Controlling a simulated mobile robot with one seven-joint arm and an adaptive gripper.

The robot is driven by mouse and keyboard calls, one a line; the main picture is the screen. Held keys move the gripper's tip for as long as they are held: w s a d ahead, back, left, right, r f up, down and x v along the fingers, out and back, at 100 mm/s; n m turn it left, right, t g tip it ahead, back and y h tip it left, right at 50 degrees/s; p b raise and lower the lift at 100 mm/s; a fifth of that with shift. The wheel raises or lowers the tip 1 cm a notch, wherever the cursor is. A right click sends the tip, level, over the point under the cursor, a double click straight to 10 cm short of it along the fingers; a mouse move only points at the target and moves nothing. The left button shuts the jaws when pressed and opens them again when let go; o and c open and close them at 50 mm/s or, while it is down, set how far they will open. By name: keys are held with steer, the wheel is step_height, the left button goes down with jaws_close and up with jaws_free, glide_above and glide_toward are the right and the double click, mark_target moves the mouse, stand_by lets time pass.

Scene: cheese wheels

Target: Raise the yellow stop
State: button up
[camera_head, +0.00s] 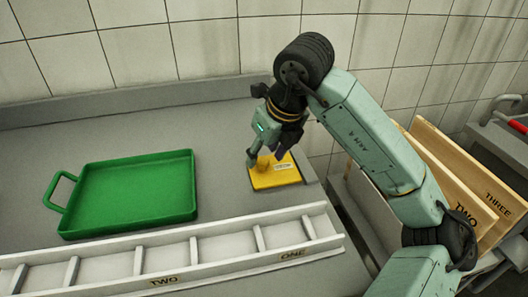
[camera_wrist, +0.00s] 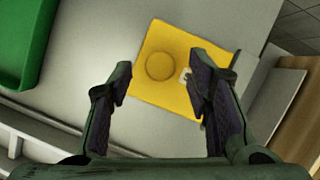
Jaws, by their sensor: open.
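The yellow stop (camera_head: 284,181) lies flat on the grey counter as a square plate with a small label. In the wrist view the yellow stop (camera_wrist: 150,93) shows a round raised knob (camera_wrist: 160,65) near its middle. My gripper (camera_head: 262,158) is above the plate, pointing down, and hides part of the knob in the head view. In the wrist view my gripper (camera_wrist: 164,85) has its two fingers wide apart, with nothing between them held. The knob appears between and a little beyond the fingertips. Whether a finger touches the plate I cannot tell.
A green tray (camera_head: 190,157) with a handle lies left on the counter (camera_head: 228,118). A white divided rack (camera_head: 220,232), marked ONE and TWO, runs along the front. Wooden boards (camera_head: 447,157) marked TWO and THREE stand at right. A tiled wall is behind.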

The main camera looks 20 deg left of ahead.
steer(key=shift+x, duration=0.75)
steer(key=shift+c, duration=0.5)
jaws_close()
